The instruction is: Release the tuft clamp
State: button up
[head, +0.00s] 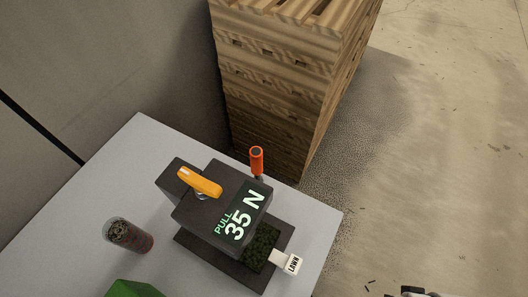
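The tuft pull tester is a dark grey block (192,213) on a dark base plate (243,280), standing on the light table. Its lit display (239,214) reads "PULL 35 N". A yellow-orange lever (200,182) lies across its top. An upright red-orange handle (257,161) stands behind it. Which of these works the tuft clamp I cannot tell; the clamp jaws are hidden under the block. A green turf sample (262,247) lies on the base plate, partly under the block. A small black-and-white piece, possibly my gripper (411,292), shows at the bottom edge, well right of the tester; its fingers are out of frame.
The pale grey table (130,165) has a white tag (288,262) reading "LAWN" beside the turf. A clear jar (128,235) with dark granules and a green object (133,289) are at left. A wooden pallet stack (285,90) stands behind. The floor at right is open.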

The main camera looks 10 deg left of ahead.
aim_at(256, 153)
jog(key=i+l, duration=0.15)
jog(key=l, duration=0.2)
jog(key=i+l, duration=0.15)
jog(key=l, duration=0.15)
jog(key=i+l, duration=0.15)
jog(key=l, duration=0.2)
jog(key=i+l, duration=0.15)
jog(key=l, duration=0.2)
jog(key=i+l, duration=0.15)
jog(key=l, duration=0.15)
jog(key=i+l+u, duration=0.2)
jog(key=l, duration=0.25)
jog(key=i+l+u, duration=0.2)
jog(key=l, duration=0.3)
jog(key=l+u, duration=0.2)
jog(key=l, duration=0.25)
jog(key=l+u, duration=0.2)
jog(key=l, duration=0.3)
jog(key=u, duration=1.55)
jog(key=i+l, duration=0.15)
jog(key=l, duration=0.2)
jog(key=i+l, duration=0.15)
jog(key=l, duration=0.25)
jog(key=i+l, duration=0.15)
jog(key=l, duration=0.2)
jog(key=i+l+u, duration=0.1)
jog(key=l, duration=0.25)
